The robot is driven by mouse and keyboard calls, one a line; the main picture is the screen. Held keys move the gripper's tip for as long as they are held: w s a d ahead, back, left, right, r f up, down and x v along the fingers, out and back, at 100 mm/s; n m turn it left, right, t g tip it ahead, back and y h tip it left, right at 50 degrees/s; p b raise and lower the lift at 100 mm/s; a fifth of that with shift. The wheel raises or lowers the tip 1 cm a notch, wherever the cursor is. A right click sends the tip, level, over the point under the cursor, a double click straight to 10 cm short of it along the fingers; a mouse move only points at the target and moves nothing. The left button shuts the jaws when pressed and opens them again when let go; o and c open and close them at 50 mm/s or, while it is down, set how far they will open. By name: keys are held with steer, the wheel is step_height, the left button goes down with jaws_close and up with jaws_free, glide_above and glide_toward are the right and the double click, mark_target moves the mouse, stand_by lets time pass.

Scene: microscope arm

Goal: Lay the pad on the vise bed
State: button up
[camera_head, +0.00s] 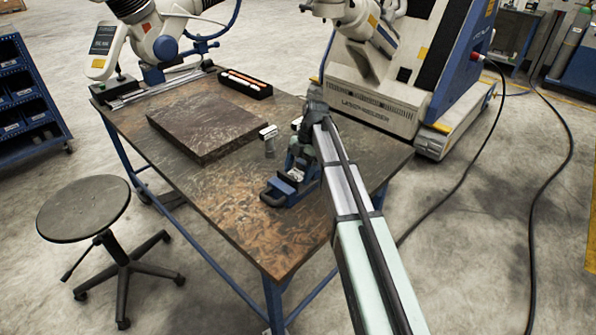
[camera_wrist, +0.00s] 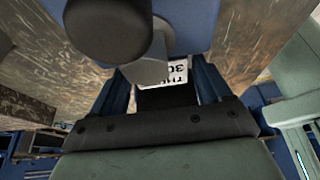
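The blue vise (camera_head: 290,188) stands near the table's right front edge. My gripper (camera_head: 299,165) reaches down over it from the right. A small pale piece (camera_head: 298,174), probably the pad, shows low at the vise below my gripper. In the wrist view, a white face with black print, seemingly the pad (camera_wrist: 178,72), lies between the two blue fingers of my gripper (camera_wrist: 163,78). Its right edge appears close to the right finger. A grey cylinder hides its left side, so I cannot tell whether both fingers touch it or whether it rests on the bed.
A dark round knob (camera_wrist: 105,25) and the blue vise body (camera_wrist: 190,20) crowd the fingers in the wrist view. A small white-topped object (camera_head: 268,133) stands beside the vise. A thick dark slab (camera_head: 207,120) and a black tray (camera_head: 245,84) lie farther back. The table front is clear.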

steer(key=shift+o, duration=0.9)
steer(key=shift+r, duration=0.1)
steer(key=v, duration=0.7)
steer(key=shift+r, duration=0.3)
